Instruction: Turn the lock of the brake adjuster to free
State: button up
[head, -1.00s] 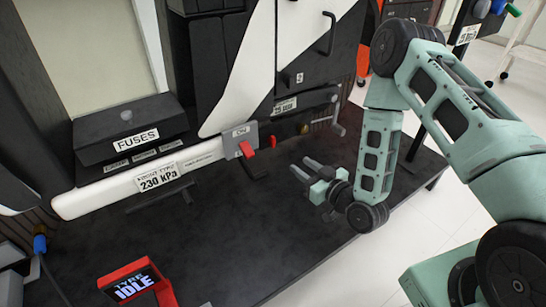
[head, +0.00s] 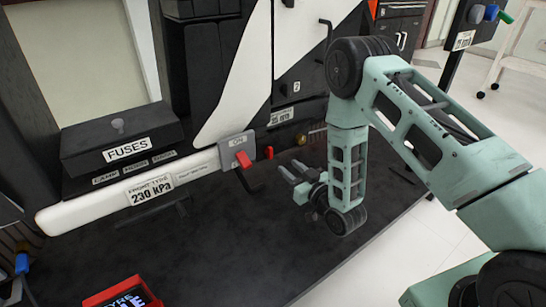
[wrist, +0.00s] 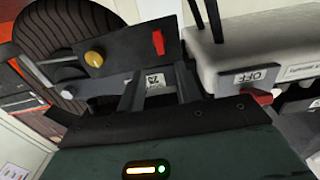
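The brake adjuster looks to be the dark unit low on the rig, with a brass-yellow knob (head: 301,139), a metal lever and a red tab (head: 269,152) that may be the lock. In the wrist view its dark plate (wrist: 125,50) carries the yellow knob (wrist: 94,59) on the left and the upright red tab (wrist: 158,42) on the right. My gripper (head: 293,170) is open and empty, in front of and below the unit. In the wrist view its two fingers (wrist: 160,88) point at the plate, apart from the red tab. No lock wording is readable.
A separate red switch (head: 242,158) sits on a grey plate marked ON, at the end of the white bar (head: 85,205); the wrist view shows an OFF mark (wrist: 258,77). A fuse box (head: 122,140) stands left. A tyre (wrist: 75,35) is behind the unit.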

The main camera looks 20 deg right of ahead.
aim_at(271, 152)
jog(key=b+x, duration=0.3)
jog(key=x, duration=0.6)
jog(key=shift+w+a, duration=0.15)
jog(key=shift+w, duration=0.15)
grip_shut()
